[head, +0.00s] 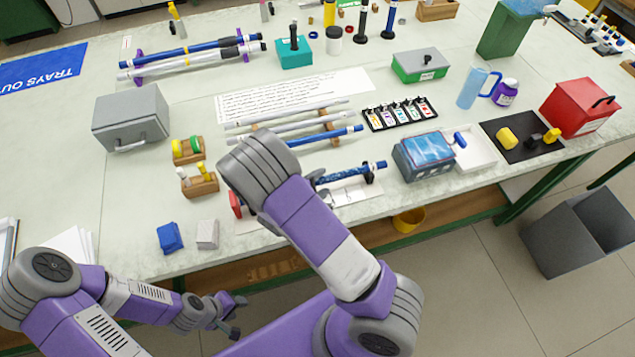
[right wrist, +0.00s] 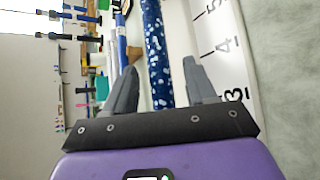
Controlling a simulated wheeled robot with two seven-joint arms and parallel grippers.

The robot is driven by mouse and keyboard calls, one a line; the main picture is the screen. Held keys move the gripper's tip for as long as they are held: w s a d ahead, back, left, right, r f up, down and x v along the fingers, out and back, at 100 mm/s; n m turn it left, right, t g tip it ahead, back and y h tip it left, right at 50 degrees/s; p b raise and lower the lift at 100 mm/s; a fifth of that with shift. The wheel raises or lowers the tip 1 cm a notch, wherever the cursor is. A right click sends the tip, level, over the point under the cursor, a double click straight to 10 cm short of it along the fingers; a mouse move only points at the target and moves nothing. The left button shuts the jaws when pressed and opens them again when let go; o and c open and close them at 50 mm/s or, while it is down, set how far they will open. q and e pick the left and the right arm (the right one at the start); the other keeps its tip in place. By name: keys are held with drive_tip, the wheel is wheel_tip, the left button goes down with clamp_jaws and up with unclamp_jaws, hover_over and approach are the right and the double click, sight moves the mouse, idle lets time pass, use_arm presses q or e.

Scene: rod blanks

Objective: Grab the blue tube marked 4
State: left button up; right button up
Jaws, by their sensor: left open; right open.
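A speckled blue tube (head: 350,173) lies in a holder near the table's front edge. In the right wrist view the speckled tube (right wrist: 157,50) runs between the spread fingers of my right gripper (right wrist: 160,72), which is open; I cannot tell whether they touch it. In the head view my right arm hides this gripper and part of the tube. A plain blue tube (head: 338,135) lies with pale rods on a wooden rack behind. Another blue tube (head: 185,54) lies on the back-left rack. No tube's number is readable. My left gripper (head: 236,316) is open and empty below the table's front edge.
A numbered scale (right wrist: 222,45) lies beside the speckled tube. A blue-topped device (head: 425,157) stands to its right.

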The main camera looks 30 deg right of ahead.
drive_tip(key=shift+c, duration=0.2)
clamp_jaws()
drive_tip(key=shift+r, duration=0.1)
